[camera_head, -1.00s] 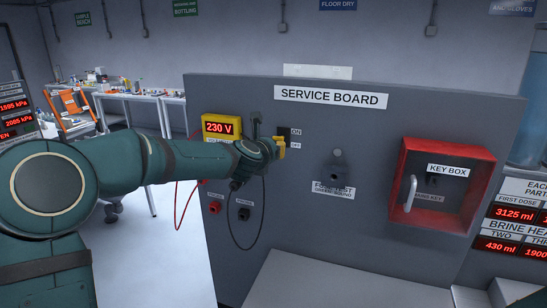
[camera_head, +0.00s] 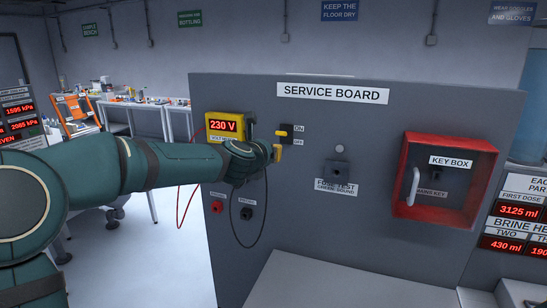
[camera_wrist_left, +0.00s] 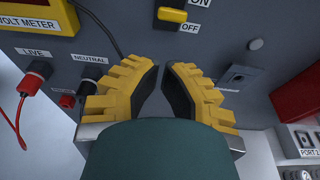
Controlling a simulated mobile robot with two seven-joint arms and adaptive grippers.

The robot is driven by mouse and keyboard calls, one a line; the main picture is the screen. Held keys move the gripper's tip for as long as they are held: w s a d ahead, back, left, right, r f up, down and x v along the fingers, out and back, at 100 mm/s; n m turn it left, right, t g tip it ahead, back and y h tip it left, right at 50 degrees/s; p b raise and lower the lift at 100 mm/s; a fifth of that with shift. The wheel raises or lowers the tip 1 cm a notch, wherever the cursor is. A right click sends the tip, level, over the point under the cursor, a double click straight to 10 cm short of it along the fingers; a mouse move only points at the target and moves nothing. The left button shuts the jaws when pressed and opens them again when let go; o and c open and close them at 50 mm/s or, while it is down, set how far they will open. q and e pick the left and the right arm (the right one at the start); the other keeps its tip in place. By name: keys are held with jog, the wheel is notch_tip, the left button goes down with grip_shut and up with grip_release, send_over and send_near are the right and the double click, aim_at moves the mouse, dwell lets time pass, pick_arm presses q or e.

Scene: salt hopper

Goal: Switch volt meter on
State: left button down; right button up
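The yellow volt meter (camera_head: 225,125) hangs on the grey service board and its red display reads 230 V; its lower edge also shows in the left wrist view (camera_wrist_left: 35,18). To its right is the ON/OFF switch (camera_head: 286,130), a black plate with a yellow lever. In the left wrist view the yellow lever (camera_wrist_left: 172,15) shows beside the ON and OFF labels; its exact setting is hard to tell. My left gripper (camera_wrist_left: 161,66) has its yellow fingers drawn together at the tips, nothing between them. In the head view the gripper (camera_head: 278,153) is just below the switch. My right gripper is out of view.
Right of the switch are the fuse test socket (camera_head: 339,172) and the open red key box (camera_head: 408,165). A grey ledge (camera_head: 340,285) sticks out below.

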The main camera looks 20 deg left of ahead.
pick_arm(q)
jog(key=s+r, duration=0.1)
jog(key=s, duration=0.1)
jog(key=s+r, duration=0.2)
jog(key=shift+a+r, duration=0.1)
dwell(0.5)
